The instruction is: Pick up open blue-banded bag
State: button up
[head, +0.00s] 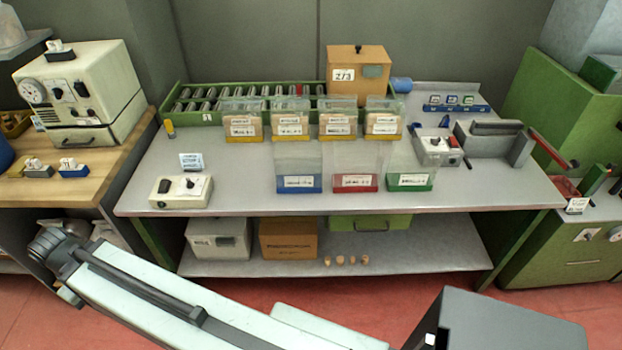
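The blue-banded bag (299,182) stands upright near the front middle of the grey table. It is clear, with a white label on the blue band at its base. It looks empty, and its top looks open, though the clear film makes this hard to tell. A red-banded bag (354,183) and a green-banded bag (411,182) stand in the same row to its right. My arm crosses the bottom of the head view, well in front of the table and apart from the bags. I cannot make out my gripper's fingers.
Several yellow-banded bags (290,137) stand behind. A green roller conveyor (205,117) and a wooden box (358,72) are at the back. A control box (181,192) sits left, a sealer (495,143) right. Corks (340,260) lie on the lower shelf.

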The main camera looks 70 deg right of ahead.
aim_at(298, 162)
jog(key=z, duration=0.15)
jog(key=i, duration=0.9)
jog(key=u, duration=0.05)
